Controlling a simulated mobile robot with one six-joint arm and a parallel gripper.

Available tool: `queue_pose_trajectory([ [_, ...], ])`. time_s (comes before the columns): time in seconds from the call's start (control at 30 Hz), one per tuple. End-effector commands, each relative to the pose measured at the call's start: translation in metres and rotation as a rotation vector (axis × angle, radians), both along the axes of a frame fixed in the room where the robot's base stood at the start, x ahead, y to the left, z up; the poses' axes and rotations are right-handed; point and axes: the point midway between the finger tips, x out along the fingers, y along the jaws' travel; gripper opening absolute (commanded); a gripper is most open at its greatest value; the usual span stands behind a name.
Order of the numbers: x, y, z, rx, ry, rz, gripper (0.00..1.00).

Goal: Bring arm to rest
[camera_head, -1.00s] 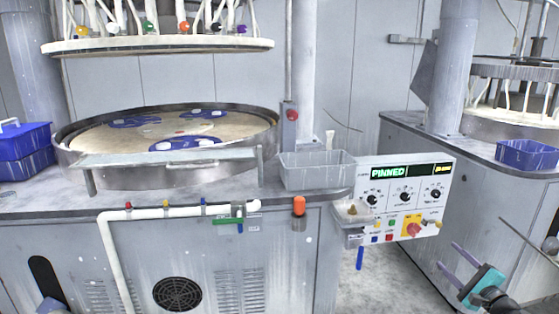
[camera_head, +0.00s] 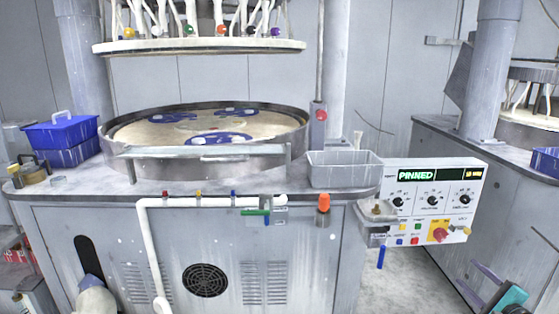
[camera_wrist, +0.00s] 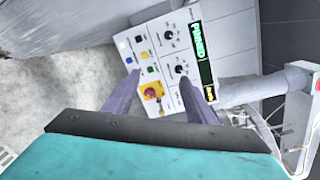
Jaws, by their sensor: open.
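My gripper (camera_head: 478,286) is at the lower right corner of the head view, partly cut off by the frame edge. It has a teal body and two purple-grey fingers. The fingers are apart with nothing between them. In the wrist view my gripper (camera_wrist: 152,98) also shows, its two fingers spread. Beyond the fingers is the control panel (camera_wrist: 160,55), turned sideways, with black knobs and a red knob on yellow. In the head view the control panel (camera_head: 432,221) shows the word PINNED on its display. My gripper is in front of and below the panel, apart from it.
A round polishing platen (camera_head: 165,128) with blue carriers sits on the bench, a grey bin (camera_head: 343,173) beside it. A second bench (camera_head: 445,150) rises at the right. Grey floor (camera_head: 405,280) shows between the benches.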

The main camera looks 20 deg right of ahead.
Motion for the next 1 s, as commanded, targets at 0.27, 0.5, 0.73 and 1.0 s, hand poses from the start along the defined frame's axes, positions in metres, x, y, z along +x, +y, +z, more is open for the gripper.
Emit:
queue_pose_trajectory([
  [0.27, 0.042, 0.04, -0.034, -0.002, 0.089, 0.098, 0.51],
  [0.5, 0.094, 0.107, -0.085, -0.016, 0.223, 0.253, 0.51],
  [0.73, 0.132, 0.185, -0.139, -0.049, 0.367, 0.43, 0.51],
  [1.0, 0.154, 0.28, -0.198, -0.107, 0.528, 0.646, 0.51],
])
